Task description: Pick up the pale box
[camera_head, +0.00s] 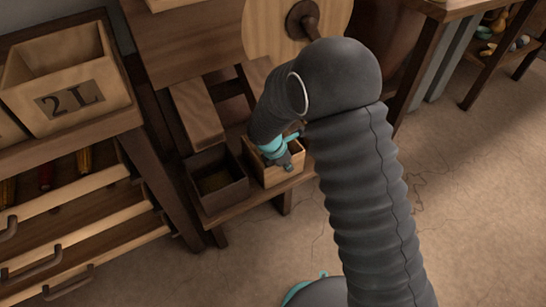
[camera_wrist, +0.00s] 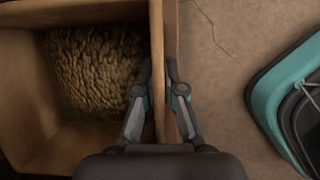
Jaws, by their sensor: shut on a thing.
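The pale box (camera_head: 291,176) is a small open-topped wooden box on a low shelf in the head view. My gripper (camera_head: 286,163) reaches down over it and hides part of it. In the wrist view the pale box (camera_wrist: 157,45) fills the left side, with a rough brown, grain-like filling in it. My gripper (camera_wrist: 158,95) has one finger inside the box and one outside, shut on its side wall. The box looks upright; I cannot tell whether it is clear of the shelf.
A dark open box (camera_head: 218,184) stands just left of the pale box. A large bin marked "2L" (camera_head: 72,100) sits on the left rack above slatted shelves. A round wooden disc (camera_head: 270,30) is behind my arm. Bare floor (camera_head: 480,180) lies to the right.

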